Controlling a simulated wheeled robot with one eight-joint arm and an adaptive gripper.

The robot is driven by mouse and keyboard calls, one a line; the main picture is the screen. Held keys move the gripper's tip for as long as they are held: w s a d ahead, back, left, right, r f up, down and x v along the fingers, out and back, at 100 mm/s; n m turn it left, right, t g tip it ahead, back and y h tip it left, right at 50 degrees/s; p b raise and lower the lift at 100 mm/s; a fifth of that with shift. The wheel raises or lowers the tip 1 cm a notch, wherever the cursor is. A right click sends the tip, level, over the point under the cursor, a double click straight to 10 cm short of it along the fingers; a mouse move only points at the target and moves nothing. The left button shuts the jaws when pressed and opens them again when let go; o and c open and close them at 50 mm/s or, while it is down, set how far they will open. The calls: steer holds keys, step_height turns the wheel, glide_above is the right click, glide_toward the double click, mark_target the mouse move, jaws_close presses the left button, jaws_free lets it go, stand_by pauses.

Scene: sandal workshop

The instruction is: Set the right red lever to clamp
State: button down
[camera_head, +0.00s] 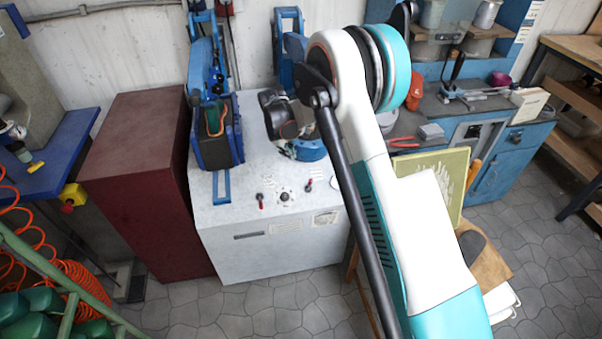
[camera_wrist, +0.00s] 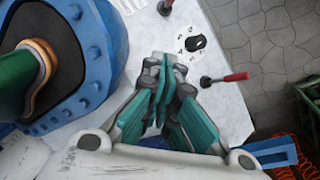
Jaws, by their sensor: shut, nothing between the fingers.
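The right red lever (camera_head: 308,186) is a small lever on the sloped top of the light grey machine (camera_head: 240,222), to the right of a black dial (camera_head: 284,196). In the wrist view the right lever (camera_wrist: 165,6) is cut off by the top edge. The left red lever (camera_head: 260,201) is on the dial's other side; it also shows in the wrist view (camera_wrist: 225,78), its red handle pointing right. My gripper (camera_wrist: 163,72) is shut and empty, above the machine and apart from both levers. In the head view it is not clearly seen near my arm.
Two blue press units stand at the machine's back; the left one (camera_head: 215,130) is clear, the right is partly behind my arm. In the wrist view a large blue ring part (camera_wrist: 95,60) is close left of my gripper. A dark red cabinet (camera_head: 140,180) adjoins the machine.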

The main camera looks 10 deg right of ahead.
steer(key=shift+f, duration=0.1)
steer(key=b, duration=0.5)
glide_above(310, 185)
steer(key=w+a, duration=0.3)
steer(key=a, duration=0.1)
step_height(310, 185, down, 10)
steer(key=shift+s+d+f, duration=0.25)
steer(key=shift+s+d, duration=0.15)
steer(key=shift+d, duration=0.2)
